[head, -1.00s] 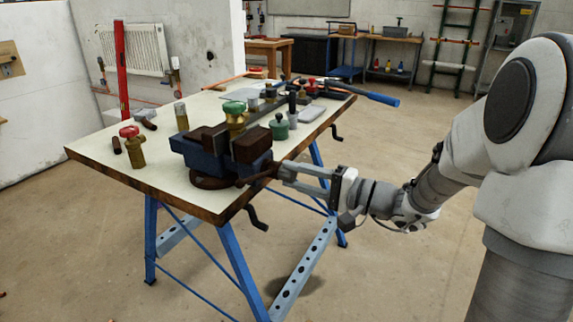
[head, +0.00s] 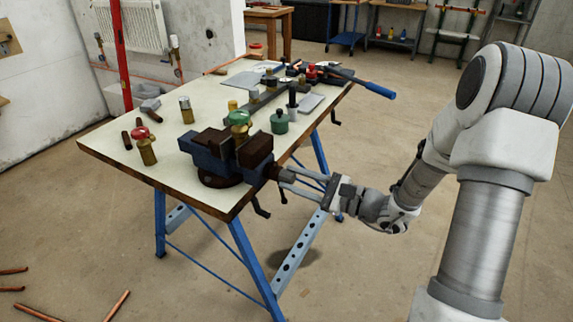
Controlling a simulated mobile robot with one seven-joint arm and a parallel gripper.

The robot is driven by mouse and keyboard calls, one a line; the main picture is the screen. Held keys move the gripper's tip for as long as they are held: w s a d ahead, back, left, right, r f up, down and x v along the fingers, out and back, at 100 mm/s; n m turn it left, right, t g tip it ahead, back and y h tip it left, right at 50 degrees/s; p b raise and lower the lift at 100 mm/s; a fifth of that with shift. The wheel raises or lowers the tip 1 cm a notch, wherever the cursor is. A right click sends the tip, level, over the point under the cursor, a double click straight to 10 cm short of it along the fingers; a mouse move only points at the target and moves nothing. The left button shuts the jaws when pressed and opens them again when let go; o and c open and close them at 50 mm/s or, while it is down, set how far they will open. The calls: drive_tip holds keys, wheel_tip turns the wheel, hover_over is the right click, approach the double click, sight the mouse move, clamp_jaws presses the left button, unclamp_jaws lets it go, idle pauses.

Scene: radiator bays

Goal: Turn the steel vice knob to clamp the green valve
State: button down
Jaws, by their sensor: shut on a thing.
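The blue vice (head: 204,156) with brown jaws is mounted at the front right corner of the workbench. The green valve (head: 238,118), a brass body with a green cap, stands upright at the vice jaws. I cannot tell whether both jaws touch it. The vice knob (head: 273,172) is at the right end of the vice, partly hidden by my fingers. My gripper (head: 284,174) reaches in from the right and is shut on the knob. A dark bar (head: 283,194) hangs down beside my fingertips.
The workbench (head: 110,147) holds a red-capped valve (head: 145,146), a brass cylinder (head: 186,110), a green pot (head: 279,122) and a blue-handled tool (head: 374,89). Copper pipes (head: 117,305) lie on the floor at lower left.

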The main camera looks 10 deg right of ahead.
drive_tip(key=m+p, duration=0.3)
drive_tip(key=p, duration=0.1)
drive_tip(key=shift+r+m, duration=0.2)
drive_tip(key=shift+m, duration=0.2)
drive_tip(key=m+p, duration=0.3)
drive_tip(key=p, duration=0.1)
drive_tip(key=shift+m, duration=0.4)
drive_tip(key=m+p, duration=0.4)
drive_tip(key=shift+d, duration=0.1)
drive_tip(key=m+p, duration=0.3)
drive_tip(key=shift+s+f+m, duration=0.1)
drive_tip(key=shift+m, duration=0.3)
drive_tip(key=c, duration=0.8)
unclamp_jaws()
drive_tip(key=shift+f+b, duration=0.25)
drive_tip(key=shift+b, duration=0.1)
drive_tip(key=shift+o, duration=0.6)
drive_tip(key=shift+r, duration=0.1)
drive_tip(key=v, duration=0.7)
drive_tip(key=shift+p, duration=0.4)
